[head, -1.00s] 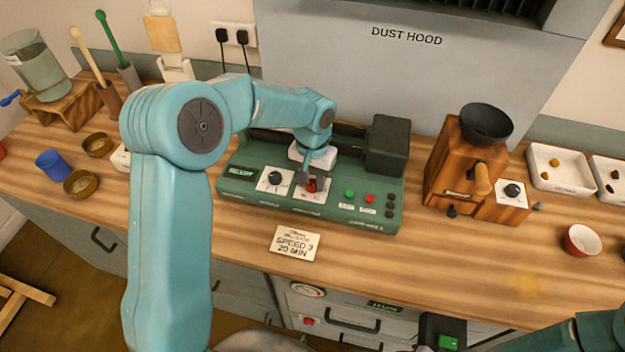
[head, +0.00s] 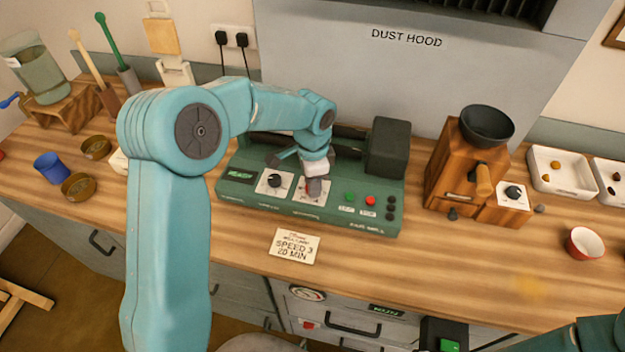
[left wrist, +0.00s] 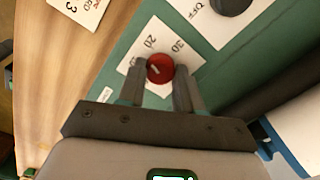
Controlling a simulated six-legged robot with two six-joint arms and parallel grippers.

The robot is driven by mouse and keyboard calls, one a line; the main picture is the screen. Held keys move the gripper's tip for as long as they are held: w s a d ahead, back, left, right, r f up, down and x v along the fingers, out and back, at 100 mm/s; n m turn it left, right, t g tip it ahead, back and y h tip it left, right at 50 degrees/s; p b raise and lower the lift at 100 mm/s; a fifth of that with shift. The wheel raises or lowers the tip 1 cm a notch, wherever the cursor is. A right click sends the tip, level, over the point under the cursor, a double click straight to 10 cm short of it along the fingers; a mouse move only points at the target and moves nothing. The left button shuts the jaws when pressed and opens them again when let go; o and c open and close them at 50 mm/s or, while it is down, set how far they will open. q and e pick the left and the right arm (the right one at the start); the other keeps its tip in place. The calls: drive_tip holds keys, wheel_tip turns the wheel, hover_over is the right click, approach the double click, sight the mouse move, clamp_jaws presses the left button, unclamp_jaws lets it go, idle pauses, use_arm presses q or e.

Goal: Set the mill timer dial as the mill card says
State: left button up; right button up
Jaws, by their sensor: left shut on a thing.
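The green mill (head: 230,190) stands on the bench with a white-plated black dial (head: 274,181) and, to its right, the red timer dial. My left gripper (head: 314,188) covers most of the timer dial in the head view. In the left wrist view the red dial (left wrist: 160,68) sits between both fingertips, and the left gripper (left wrist: 160,82) is shut on it. Its plate shows "20" and "30"; the dial has a pale mark, whose exact setting I cannot tell. The mill card (head: 294,246) lies in front, reading "SPEED 3" and "20 MIN". My right gripper's fingers are not visible.
Green and red buttons (head: 370,201) sit right of the timer dial. A wooden grinder (head: 463,165) with a black bowl stands to the right. A red-and-white cup (head: 584,243) is near the front edge. Bench between card and cup is clear.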

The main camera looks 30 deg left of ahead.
use_arm(q)
drive_tip(key=shift+s+m, duration=0.1)
drive_tip(key=shift+m, duration=1.1)
drive_tip(key=o, duration=1)
drive_tip(key=shift+o, duration=0.2)
drive_tip(key=shift+r, duration=0.1)
wheel_tip(320, 180, up, 16)
drive_tip(key=shift+b, duration=0.3)
